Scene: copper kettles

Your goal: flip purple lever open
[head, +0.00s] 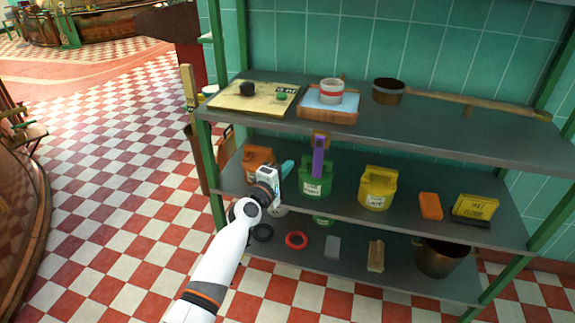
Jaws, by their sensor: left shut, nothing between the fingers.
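A purple lever (319,160) stands upright on the green container (315,186), which sits on the middle shelf and has a pale label. My left gripper (275,184) is shut and empty at the front of the middle shelf, to the left of the green container and apart from the lever in the picture. A teal piece (287,167) shows just behind the gripper; what it belongs to is hard to tell. My right gripper is out of view.
An orange container (258,158) stands behind my gripper, partly hidden. A yellow container (378,188), an orange block (430,206) and a yellow box (475,207) stand to the right. The upper shelf (420,122) overhangs the lever. A green post (207,160) bounds the left.

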